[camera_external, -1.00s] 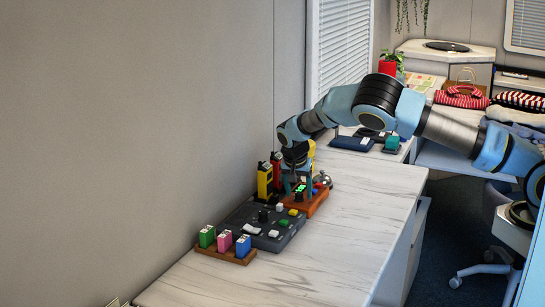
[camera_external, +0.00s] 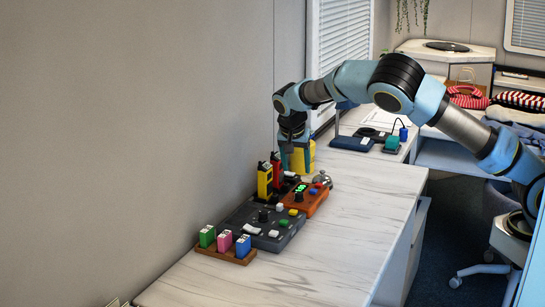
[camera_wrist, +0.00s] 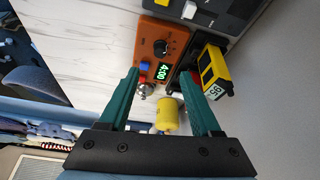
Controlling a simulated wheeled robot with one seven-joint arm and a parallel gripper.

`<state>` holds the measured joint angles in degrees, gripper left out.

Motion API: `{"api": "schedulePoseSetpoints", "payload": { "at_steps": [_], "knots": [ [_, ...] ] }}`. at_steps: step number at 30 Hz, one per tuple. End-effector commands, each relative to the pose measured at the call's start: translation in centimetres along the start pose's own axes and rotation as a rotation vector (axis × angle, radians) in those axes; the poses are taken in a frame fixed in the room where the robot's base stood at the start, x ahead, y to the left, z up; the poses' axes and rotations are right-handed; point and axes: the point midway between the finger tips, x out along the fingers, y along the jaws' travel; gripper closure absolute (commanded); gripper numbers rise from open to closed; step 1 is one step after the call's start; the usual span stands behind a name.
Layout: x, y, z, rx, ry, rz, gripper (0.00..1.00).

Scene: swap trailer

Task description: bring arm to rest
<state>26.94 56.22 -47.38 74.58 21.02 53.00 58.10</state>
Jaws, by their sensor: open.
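My arm (camera_external: 340,85) reaches from the right over the marble-topped counter. My gripper (camera_external: 287,152) points down, above the back part of the counter. In the wrist view my gripper (camera_wrist: 168,85) has its two teal fingers spread wide with nothing held between them. Below it lies an orange box (camera_external: 312,200) with a green display, which also shows in the wrist view (camera_wrist: 172,36) with its black knob and a red and a blue button. A yellow device (camera_external: 264,182) stands at the left of the orange box, with a red device (camera_external: 276,170) behind it.
A dark control panel (camera_external: 252,226) and a wooden rack (camera_external: 226,254) with green, pink and blue blocks lie nearer the front. A yellow container (camera_external: 303,160) and a silver bell (camera_external: 323,178) stand close behind. The wall is close on the left. The counter's right side (camera_external: 370,215) is clear.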

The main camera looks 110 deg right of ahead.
Motion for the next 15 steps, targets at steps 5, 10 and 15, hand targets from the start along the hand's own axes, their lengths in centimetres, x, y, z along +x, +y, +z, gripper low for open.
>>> {"api": "schedulePoseSetpoints", "payload": {
  "at_steps": [5, 10, 15],
  "knots": [
    [0.0, 0.0, 0.0, 0.000, 0.000, 0.000, 0.35],
    [0.0, 0.0, 0.0, -0.001, 0.000, 0.000, 0.35],
    [-1.0, 0.7, 2.2, -0.068, -0.037, -0.016, 0.35]
  ]
}}
